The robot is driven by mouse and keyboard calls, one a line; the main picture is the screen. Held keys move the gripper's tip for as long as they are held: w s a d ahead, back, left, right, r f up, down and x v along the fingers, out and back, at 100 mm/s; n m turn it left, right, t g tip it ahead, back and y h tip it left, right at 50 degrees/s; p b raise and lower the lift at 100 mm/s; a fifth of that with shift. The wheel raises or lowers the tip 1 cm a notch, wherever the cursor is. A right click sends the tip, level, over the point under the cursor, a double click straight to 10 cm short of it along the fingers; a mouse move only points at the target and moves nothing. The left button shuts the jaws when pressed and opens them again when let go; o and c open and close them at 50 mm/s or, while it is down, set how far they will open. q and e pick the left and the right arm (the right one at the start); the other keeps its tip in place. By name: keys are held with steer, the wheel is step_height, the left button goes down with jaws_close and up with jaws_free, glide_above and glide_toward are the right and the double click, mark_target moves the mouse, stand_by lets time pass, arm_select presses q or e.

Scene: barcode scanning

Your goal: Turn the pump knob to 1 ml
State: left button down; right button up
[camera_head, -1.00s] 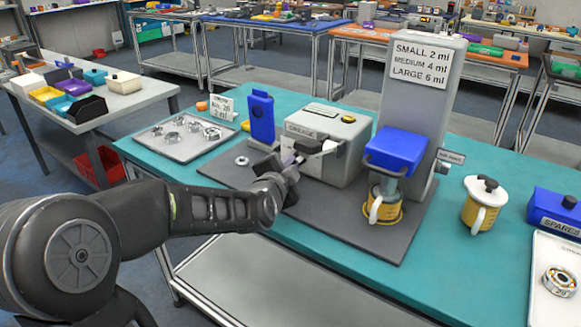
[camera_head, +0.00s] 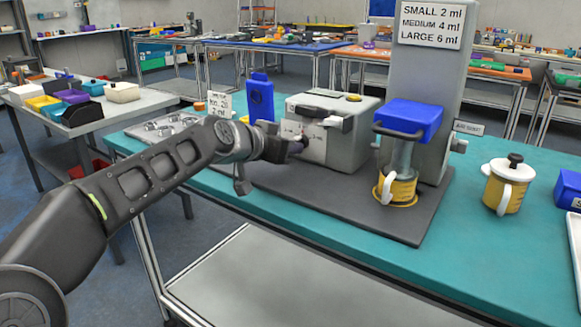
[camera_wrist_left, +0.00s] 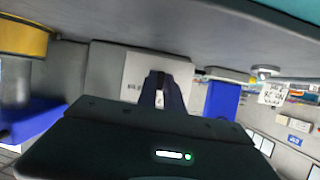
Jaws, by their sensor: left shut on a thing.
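The pump is a grey box (camera_head: 347,112) on a dark mat, with a black handle across its front top and a small yellow disc on its lid. My left gripper (camera_head: 300,144) is at the box's front face, shut on the pump knob, which the fingers mostly hide. In the left wrist view the fingers (camera_wrist_left: 161,90) reach to a pale panel (camera_wrist_left: 130,75) on the box front; its marks are too small to read, so the knob's setting cannot be told. My right gripper is not in view.
A blue-headed press (camera_head: 408,118) with a yellow cup (camera_head: 398,188) under it stands right of the pump. A blue stand (camera_head: 260,98) is behind my gripper. A sign (camera_head: 430,22) lists small 2, medium 4, large 6 ml. Another yellow jug (camera_head: 508,186) stands on the teal table.

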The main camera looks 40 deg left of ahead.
arm_select(q)
steer(key=shift+f+n+h+b, duration=0.2)
steer(key=shift+n+h+b, duration=0.5)
steer(key=shift+n+b, duration=0.4)
steer(key=n+h+b, duration=0.1)
steer(key=n+b, duration=0.1)
steer(key=shift+a+h+b, duration=0.15)
steer(key=shift+h+b, duration=0.2)
steer(key=shift+h, duration=0.05)
steer(key=n+h+b, duration=0.1)
steer(key=n, duration=0.1)
steer(key=shift+n+t+b, duration=0.3)
steer(key=shift+t+b, duration=0.1)
steer(key=shift+r+n+t+h+b, duration=0.1)
steer(key=shift+n+t+h+b, duration=0.3)
steer(key=shift+n, duration=0.5)
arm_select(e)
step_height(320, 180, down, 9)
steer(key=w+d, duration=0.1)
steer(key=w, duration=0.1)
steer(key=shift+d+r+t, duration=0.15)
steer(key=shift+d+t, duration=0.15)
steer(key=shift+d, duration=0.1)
arm_select(q)
steer(key=shift+h, duration=0.3)
steer(key=c, duration=1.5)
jaws_free()
steer(key=shift+a, duration=0.1)
